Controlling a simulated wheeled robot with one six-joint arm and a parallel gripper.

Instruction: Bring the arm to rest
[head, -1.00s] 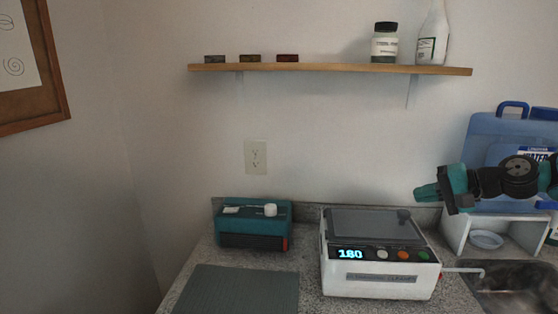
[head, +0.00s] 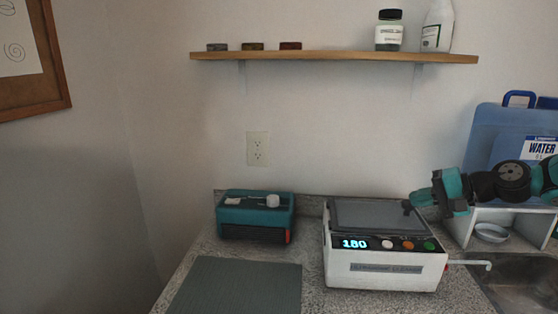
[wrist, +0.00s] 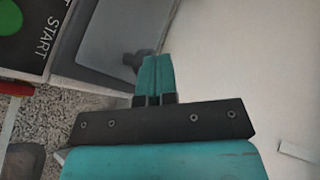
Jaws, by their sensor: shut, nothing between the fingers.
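My gripper (head: 420,197) is teal and black and reaches in from the right in the head view. It hangs in the air by the back right corner of the white ultrasonic cleaner (head: 385,274). In the wrist view its teal fingers (wrist: 154,80) are together with nothing between them. The cleaner's grey lid (head: 375,215) is down, and its dark knob shows close to the fingertips in the head view. Whether the fingers touch the knob cannot be told. The cleaner's display reads 180.
A teal device (head: 255,216) and a grey mat (head: 238,286) are on the counter at left. A blue water container (head: 508,135) stands above a small white stand (head: 513,214) beside a sink (head: 520,287) at right. A wooden shelf (head: 330,57) with bottles hangs above.

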